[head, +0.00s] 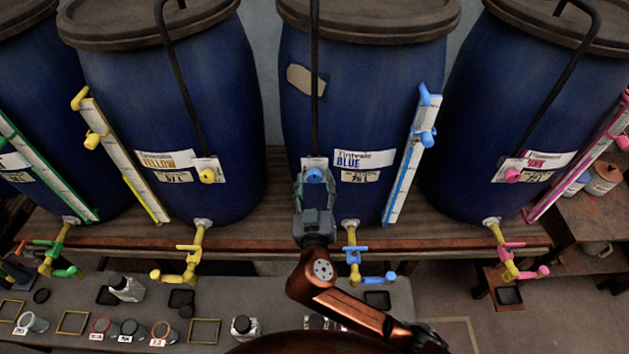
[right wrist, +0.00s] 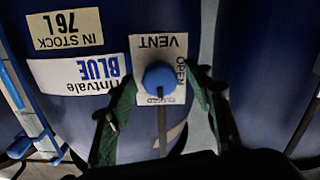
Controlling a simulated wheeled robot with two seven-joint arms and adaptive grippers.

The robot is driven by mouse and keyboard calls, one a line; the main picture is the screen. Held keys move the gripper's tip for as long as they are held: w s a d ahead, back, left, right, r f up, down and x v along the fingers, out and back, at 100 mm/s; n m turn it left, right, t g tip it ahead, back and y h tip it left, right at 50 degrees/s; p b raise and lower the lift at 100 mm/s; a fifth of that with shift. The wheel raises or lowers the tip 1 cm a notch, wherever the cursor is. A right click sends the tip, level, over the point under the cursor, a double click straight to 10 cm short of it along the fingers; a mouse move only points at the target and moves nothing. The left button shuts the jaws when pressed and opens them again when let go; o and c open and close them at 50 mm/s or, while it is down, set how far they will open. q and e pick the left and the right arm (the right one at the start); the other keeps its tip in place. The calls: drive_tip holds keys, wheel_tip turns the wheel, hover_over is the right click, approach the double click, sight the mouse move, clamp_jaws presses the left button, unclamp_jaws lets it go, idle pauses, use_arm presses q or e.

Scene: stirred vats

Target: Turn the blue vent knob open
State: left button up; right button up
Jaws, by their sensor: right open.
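The round blue vent knob (head: 314,175) sits on a white plate on the blue-labelled vat (head: 345,110). In the right wrist view the knob (right wrist: 158,77) is in the middle, with VENT printed upside down above it, OPEN at its right and small blurred lettering below. Which way the knob points I cannot tell for sure. My right gripper (head: 313,192) is in front of the knob. Its two green-grey fingers (right wrist: 161,88) are open, one on each side of the knob, with gaps visible. My left gripper is not in view.
A dark pipe (head: 314,80) runs down the vat to the plate. A blue-and-white level gauge (head: 411,160) and blue tap (head: 352,255) are close by. The yellow vat (head: 175,110) and pink vat (head: 535,110) flank it. Bottles and jars stand on the lower bench.

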drive_tip(key=c, duration=1.2)
drive_tip(key=shift+o, duration=0.2)
drive_tip(key=shift+n+p, duration=0.3)
drive_tip(key=shift+p, duration=0.1)
drive_tip(key=n+p, duration=0.1)
drive_tip(key=n, duration=0.1)
drive_tip(key=n+p, duration=0.1)
drive_tip(key=p, duration=0.1)
drive_tip(key=shift+r+n+p, duration=0.2)
drive_tip(key=shift+n+p, duration=0.1)
drive_tip(key=shift+n, duration=0.1)
drive_tip(key=n+p, duration=0.2)
drive_tip(key=shift+n, duration=0.3)
drive_tip(key=n+p, duration=0.5)
drive_tip(key=shift+n, duration=0.3)
drive_tip(key=n+p, duration=0.2)
drive_tip(key=n, duration=0.1)
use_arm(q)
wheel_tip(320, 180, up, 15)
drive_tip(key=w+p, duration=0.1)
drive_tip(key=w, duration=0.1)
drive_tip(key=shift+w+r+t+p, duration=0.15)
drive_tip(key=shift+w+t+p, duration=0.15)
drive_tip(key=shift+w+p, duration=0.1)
use_arm(e)
drive_tip(key=shift+f+n, duration=0.2)
drive_tip(key=shift+n, duration=1)
